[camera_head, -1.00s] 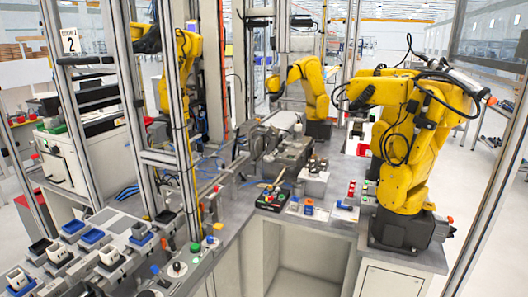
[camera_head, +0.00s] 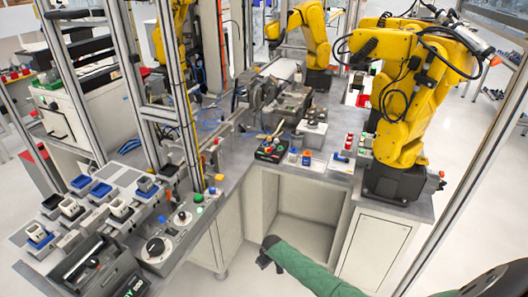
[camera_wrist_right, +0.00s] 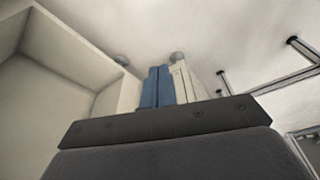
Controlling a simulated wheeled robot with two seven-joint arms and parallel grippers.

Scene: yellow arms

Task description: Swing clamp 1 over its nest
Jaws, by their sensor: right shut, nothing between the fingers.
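A grey fixture plate (camera_head: 68,246) on the left bench carries several nests. They include a white nest in a blue frame (camera_head: 40,237), another white nest (camera_head: 71,209) and one farther right (camera_head: 120,209). The clamps are small, and I cannot tell which is clamp 1. My right arm, in a green sleeve, enters from the bottom right. Its dark gripper (camera_head: 267,254) is low in front of the benches, well right of the nests. In the right wrist view its blue and pale fingers (camera_wrist_right: 170,85) are together, with nothing held. My left gripper is out of view.
Metal posts (camera_head: 125,75) rise behind the nests. A yellow robot arm (camera_head: 405,110) stands on the right bench. An open bay (camera_head: 300,210) lies below the bench.

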